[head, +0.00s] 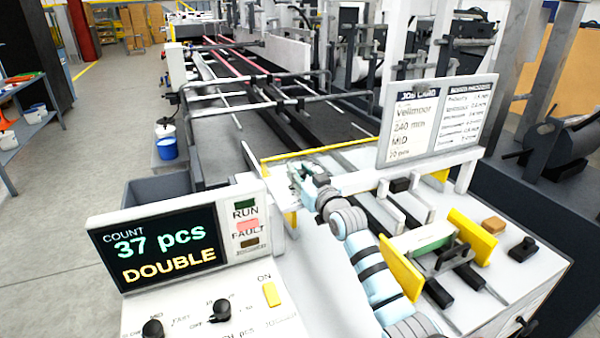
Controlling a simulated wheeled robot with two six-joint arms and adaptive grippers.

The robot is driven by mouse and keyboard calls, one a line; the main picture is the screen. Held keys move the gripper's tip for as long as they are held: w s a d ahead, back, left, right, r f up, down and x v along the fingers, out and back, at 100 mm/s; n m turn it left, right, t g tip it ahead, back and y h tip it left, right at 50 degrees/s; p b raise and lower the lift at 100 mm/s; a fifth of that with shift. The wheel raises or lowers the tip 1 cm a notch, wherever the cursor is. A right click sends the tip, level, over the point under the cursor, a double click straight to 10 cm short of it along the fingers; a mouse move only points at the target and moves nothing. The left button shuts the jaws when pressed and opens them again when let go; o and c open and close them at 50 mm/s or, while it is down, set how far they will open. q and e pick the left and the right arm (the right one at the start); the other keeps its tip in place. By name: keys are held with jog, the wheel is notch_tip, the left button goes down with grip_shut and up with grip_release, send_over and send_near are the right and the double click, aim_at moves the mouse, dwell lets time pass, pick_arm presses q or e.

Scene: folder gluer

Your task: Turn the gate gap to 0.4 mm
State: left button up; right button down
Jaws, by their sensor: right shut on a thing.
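My right arm reaches from the lower right up to the far left corner of the white feeder table (345,158). My right gripper (298,176) is there, shut on a small part that it mostly hides; this looks like the gate gap knob. Its scale or pointer cannot be read. The display (160,247) at the left reads COUNT 37 pcs and DOUBLE. Beside it the FAULT lamp (248,225) looks pink and the RUN lamp (245,204) dark green. My left gripper is not in view.
A job card and board chart panel (437,120) stands behind the feeder. Black knobs (222,309) and a yellow ON switch (271,294) sit on the front panel. The conveyor runs away behind.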

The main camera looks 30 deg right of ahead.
jog(key=h+p, duration=0.1)
jog(key=p, duration=0.1)
jog(key=m+p, duration=0.1)
jog(key=p, duration=0.2)
jog(key=shift+a+r+h, duration=0.2)
jog(key=shift+r+h, duration=0.2)
jog(key=f+m+h+b, duration=0.1)
jog(key=b, duration=0.1)
jog(key=f+h+b, duration=0.1)
jog(key=shift+w+d+m+g+b, duration=0.1)
jog(key=shift+d+m+g+b, duration=0.05)
jog(key=shift+m+g+b, duration=0.2)
jog(key=m+h+b, duration=0.1)
jog(key=b, duration=0.1)
jog(key=m+g+h+b, duration=0.1)
jog(key=h+b, duration=0.1)
jog(key=b, duration=0.1)
jog(key=shift+r+b, duration=0.2)
jog(key=shift+b, duration=0.15)
jog(key=shift+r+h, duration=0.1)
jog(key=shift+h, duration=0.2)
jog(key=shift+r, duration=0.15)
jog(key=c, duration=1.3)
grip_release()
jog(key=shift+r, duration=0.1)
